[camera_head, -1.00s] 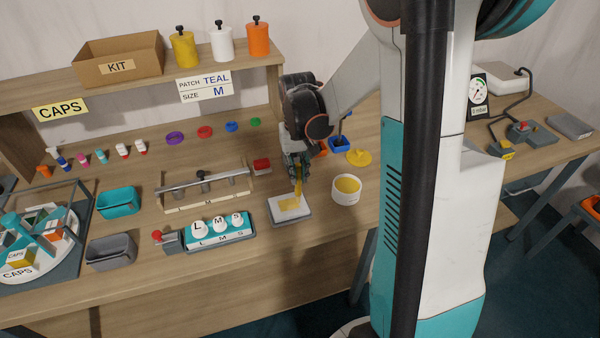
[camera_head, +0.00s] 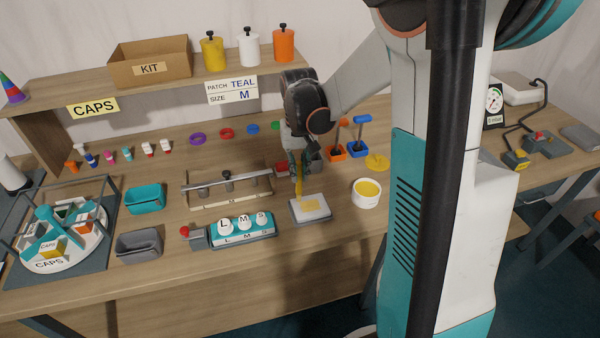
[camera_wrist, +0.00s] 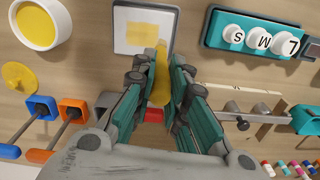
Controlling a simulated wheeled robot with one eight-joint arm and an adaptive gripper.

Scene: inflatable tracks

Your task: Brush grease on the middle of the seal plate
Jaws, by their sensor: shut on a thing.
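The seal plate (camera_head: 302,219) is a pale square block on a grey base, lying on the bench; it also shows in the wrist view (camera_wrist: 122,42). A yellow grease patch (camera_head: 312,204) covers its middle, and the patch also shows in the wrist view (camera_wrist: 140,32). My gripper (camera_head: 298,172) is shut on a yellow brush (camera_wrist: 161,80), held upright with its tip down at the plate's left back part. I cannot tell whether the tip touches the plate. A white tub of yellow grease (camera_head: 366,197) stands open to the right.
A yellow lid (camera_head: 377,162) lies behind the tub, near blue (camera_head: 357,148) and orange (camera_head: 336,153) holders with handles. Left of the plate are a teal block with L, M, S knobs (camera_head: 243,233) and a metal clamp bar (camera_head: 227,185). The bench's front strip is clear.

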